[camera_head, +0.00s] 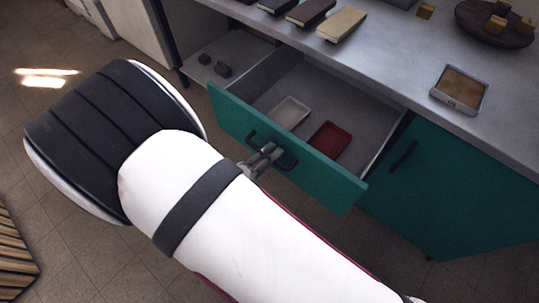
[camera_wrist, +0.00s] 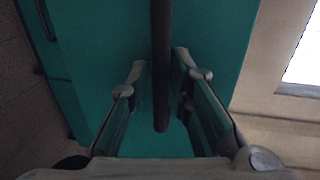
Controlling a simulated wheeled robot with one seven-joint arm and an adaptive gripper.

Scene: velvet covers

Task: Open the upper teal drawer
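The upper teal drawer (camera_head: 238,112) is pulled well out from under the grey counter in the head view, and its inside is visible. Its dark bar handle (camera_head: 288,163) is on the front panel. My gripper (camera_head: 264,157) is at this handle. In the wrist view the handle (camera_wrist: 161,50) runs between my two fingers, in front of the teal panel (camera_wrist: 100,45). The fingers are spread, with a visible gap between the left finger and the bar. Firm contact with the bar is not visible.
A closed teal door (camera_head: 450,190) with a dark handle is to the right. Books (camera_head: 341,23), a framed tray (camera_head: 460,88) and a dark board with blocks (camera_head: 490,25) lie on the counter (camera_head: 400,60).

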